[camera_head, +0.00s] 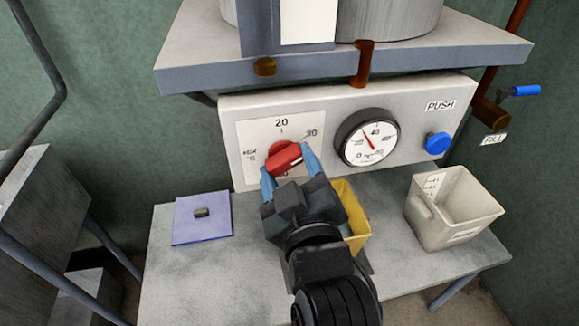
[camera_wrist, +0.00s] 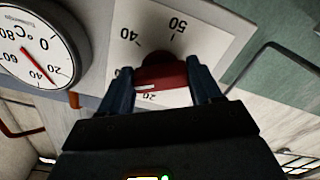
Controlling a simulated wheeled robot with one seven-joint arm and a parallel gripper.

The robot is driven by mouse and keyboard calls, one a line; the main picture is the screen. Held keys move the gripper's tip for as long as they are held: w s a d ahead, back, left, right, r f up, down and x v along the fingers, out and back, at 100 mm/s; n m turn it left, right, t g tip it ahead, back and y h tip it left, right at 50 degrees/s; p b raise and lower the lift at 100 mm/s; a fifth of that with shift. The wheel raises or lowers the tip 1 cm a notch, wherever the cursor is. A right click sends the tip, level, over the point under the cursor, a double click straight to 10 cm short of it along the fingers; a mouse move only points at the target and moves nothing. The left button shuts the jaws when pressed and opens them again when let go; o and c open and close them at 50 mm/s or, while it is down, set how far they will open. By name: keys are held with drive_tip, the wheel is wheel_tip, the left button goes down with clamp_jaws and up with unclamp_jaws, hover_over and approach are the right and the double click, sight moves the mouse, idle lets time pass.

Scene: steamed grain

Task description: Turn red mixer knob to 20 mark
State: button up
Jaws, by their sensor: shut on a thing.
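The red mixer knob (camera_head: 284,157) sits on a white dial plate (camera_head: 248,140) on the front panel. The plate shows 20 at the top and 30 at the upper right. The knob's bar is tilted, its right end higher. A small white mark shows near that right end, but its exact reading is unclear. My gripper (camera_head: 289,172) is shut on the knob, one blue finger on each side. In the wrist view the red knob (camera_wrist: 160,76) sits between the dark fingers, with 40 and 50 printed beyond it. My gripper covers the lower dial.
A round gauge (camera_head: 368,138) and blue push button (camera_head: 437,143) are right of the dial. On the table (camera_head: 180,285) stand a yellow container (camera_head: 355,205), partly behind my arm, a pale jug (camera_head: 450,215) and a lilac pad (camera_head: 190,228). A metal shelf (camera_head: 190,60) overhangs the panel.

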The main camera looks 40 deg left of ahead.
drive_tip(key=shift+c, duration=0.5)
drive_tip(key=shift+n, duration=0.3)
drive_tip(key=shift+w+n+b, duration=0.1)
drive_tip(key=shift+n+b, duration=0.8)
drive_tip(key=shift+n, duration=0.1)
drive_tip(key=n+b, duration=0.2)
drive_tip(key=n, duration=0.1)
drive_tip(key=shift+n, duration=0.3)
drive_tip(key=n+b, duration=0.2)
drive_tip(key=n, duration=0.2)
drive_tip(key=shift+r+n+b, duration=0.15)
drive_tip(key=shift+n+b, duration=0.15)
drive_tip(key=shift+r+n, duration=0.1)
drive_tip(key=shift+n, duration=0.5)
drive_tip(key=shift+r+b, duration=0.1)
drive_tip(key=shift+b, duration=0.2)
drive_tip(key=o, duration=1.1)
drive_tip(key=shift+c, duration=0.2)
